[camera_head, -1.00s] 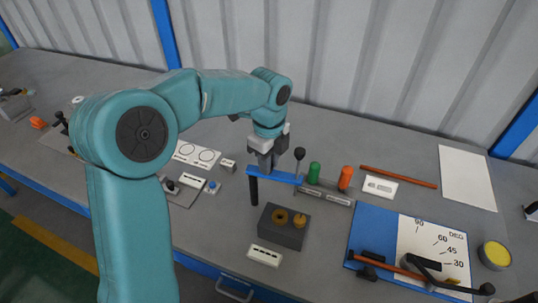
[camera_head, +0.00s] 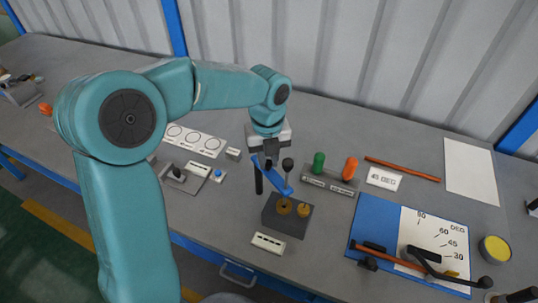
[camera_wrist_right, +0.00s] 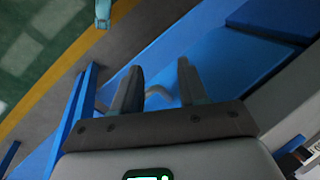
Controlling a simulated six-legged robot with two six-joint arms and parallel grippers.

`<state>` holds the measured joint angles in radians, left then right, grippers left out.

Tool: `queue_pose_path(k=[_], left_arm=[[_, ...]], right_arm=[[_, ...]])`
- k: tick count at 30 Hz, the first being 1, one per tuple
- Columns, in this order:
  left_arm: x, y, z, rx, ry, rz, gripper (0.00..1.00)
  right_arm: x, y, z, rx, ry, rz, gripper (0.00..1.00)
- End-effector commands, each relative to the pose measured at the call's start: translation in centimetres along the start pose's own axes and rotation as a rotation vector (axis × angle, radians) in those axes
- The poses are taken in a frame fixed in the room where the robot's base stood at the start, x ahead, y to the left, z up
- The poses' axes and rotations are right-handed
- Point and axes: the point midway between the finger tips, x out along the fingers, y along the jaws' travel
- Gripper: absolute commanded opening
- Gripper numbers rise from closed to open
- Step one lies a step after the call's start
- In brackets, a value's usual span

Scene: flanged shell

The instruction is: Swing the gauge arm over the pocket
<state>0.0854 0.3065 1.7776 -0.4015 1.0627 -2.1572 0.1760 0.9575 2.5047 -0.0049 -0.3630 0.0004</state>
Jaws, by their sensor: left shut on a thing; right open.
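The gauge arm (camera_head: 276,180) is a blue bar on a black post (camera_head: 258,180), with a black ball knob (camera_head: 287,163) on a stem near its free end. In the head view the bar slants toward the front right, its free end just above the back of the dark grey block (camera_head: 283,227). The block's top has a brass ring-like pocket (camera_head: 284,205) and a brass knobbed piece (camera_head: 303,210). My left gripper (camera_head: 269,160) points down and is shut on the bar; its fingertips are partly hidden. My right gripper (camera_wrist_right: 157,78) is open and empty in its wrist view.
A rack with a green handle (camera_head: 319,162) and an orange handle (camera_head: 350,168) stands right of the arm. A white label plate (camera_head: 268,243) lies in front of the block. A blue angle board (camera_head: 370,220) lies at right, with a yellow-topped tin (camera_head: 495,249) beside it.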

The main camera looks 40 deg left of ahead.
Motion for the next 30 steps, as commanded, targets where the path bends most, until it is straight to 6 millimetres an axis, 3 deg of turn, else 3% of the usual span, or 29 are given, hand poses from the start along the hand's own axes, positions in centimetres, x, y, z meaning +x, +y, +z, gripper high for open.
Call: queue_pose_path(k=[14,15,17,26,30], left_arm=[[-0.3,0.0,0.1,0.015,-0.004,-0.004,0.00],[-0.3,0.0,0.1,0.015,-0.004,-0.004,0.28],[-0.3,0.0,0.1,0.014,-0.004,-0.004,0.47],[-0.2,0.0,0.0,0.013,-0.002,-0.001,0.47],[-1.4,0.0,0.1,0.012,-0.004,-0.004,0.47]], right_arm=[[-0.1,0.0,0.0,0.000,0.000,0.000,0.43],[-0.1,0.0,0.0,0.000,0.000,0.000,0.43],[-0.1,0.0,0.0,0.000,0.000,0.000,0.43],[0.0,0.0,0.0,0.000,0.000,0.000,0.43],[0.1,0.0,0.0,0.000,0.000,0.000,0.43]])
